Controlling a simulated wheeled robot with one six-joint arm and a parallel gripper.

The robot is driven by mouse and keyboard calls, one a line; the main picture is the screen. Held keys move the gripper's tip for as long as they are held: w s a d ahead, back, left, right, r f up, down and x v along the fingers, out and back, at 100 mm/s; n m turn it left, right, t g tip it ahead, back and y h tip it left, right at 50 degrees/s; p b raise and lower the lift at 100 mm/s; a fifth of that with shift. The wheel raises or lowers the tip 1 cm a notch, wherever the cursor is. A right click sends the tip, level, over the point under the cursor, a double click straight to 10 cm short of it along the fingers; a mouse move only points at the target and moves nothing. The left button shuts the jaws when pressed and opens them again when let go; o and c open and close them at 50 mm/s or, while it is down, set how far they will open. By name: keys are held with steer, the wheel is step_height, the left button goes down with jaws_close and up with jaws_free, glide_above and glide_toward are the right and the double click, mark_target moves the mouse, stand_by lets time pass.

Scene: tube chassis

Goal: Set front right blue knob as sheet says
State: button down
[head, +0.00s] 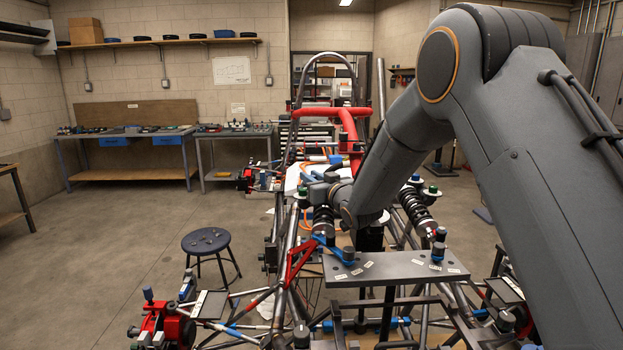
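Several blue-capped knobs show. Another blue cap (415,178) sits by the top of the right coil damper (417,208). I cannot tell which one is the front right knob. A white sheet (292,180) lies on the chassis behind my arm; its writing is not readable. My gripper (320,192) is by the left damper (323,221), small and partly hidden; its fingers are unclear.
The grey plate (390,268) bears white labels and a blue lever (337,251). Chassis tubes and a red bar (335,113) surround my arm. A round stool (206,241) stands at left on open floor. Workbenches (125,134) line the back wall.

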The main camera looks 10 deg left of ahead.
steer(key=shift+w+n+g+y+b, duration=0.1)
steer(key=shift+n+g+y+b, duration=0.2)
steer(key=shift+y+b, duration=0.15)
steer(key=shift+n+g+y+b, duration=0.5)
steer(key=shift+y, duration=0.05)
steer(key=c, duration=1.8)
jaws_free()
steer(key=shift+c, duration=0.2)
